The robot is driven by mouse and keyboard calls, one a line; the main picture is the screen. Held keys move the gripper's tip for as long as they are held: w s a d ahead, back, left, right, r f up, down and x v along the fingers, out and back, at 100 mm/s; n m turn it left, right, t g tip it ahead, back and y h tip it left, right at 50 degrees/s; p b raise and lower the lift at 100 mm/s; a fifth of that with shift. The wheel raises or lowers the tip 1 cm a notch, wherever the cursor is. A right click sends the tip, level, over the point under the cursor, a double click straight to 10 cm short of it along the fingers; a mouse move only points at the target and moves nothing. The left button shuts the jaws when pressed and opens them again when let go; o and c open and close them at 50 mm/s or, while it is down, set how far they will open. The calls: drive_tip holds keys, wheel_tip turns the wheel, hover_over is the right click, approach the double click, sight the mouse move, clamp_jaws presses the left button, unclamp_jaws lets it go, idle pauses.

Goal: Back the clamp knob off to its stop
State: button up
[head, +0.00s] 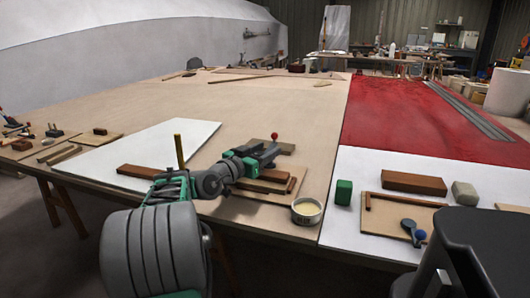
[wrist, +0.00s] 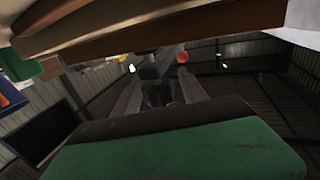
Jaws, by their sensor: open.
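A round red knob (head: 274,136) stands at the far end of my gripper in the head view, above stacked wooden pieces (head: 262,186) near the bench's front edge. It looks like the clamp's knob; the clamp's body is mostly hidden by my gripper. In the wrist view the red knob (wrist: 182,57) shows beyond the fingertips, beside a dark grey part (wrist: 150,66) that may belong to the clamp. My gripper (head: 267,154) is open, its fingers (wrist: 158,92) apart on either side of that dark part. I cannot tell whether they touch it.
A tin of cream-coloured contents (head: 306,211) stands right of the stack. Further right are a green block (head: 343,192), a brown block (head: 414,183) and a blue tool (head: 409,226). A brown wooden strip (head: 140,172) lies left of my arm. The bench's middle (head: 270,105) is largely clear.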

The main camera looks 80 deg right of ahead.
drive_tip(key=shift+c, duration=0.4)
clamp_jaws()
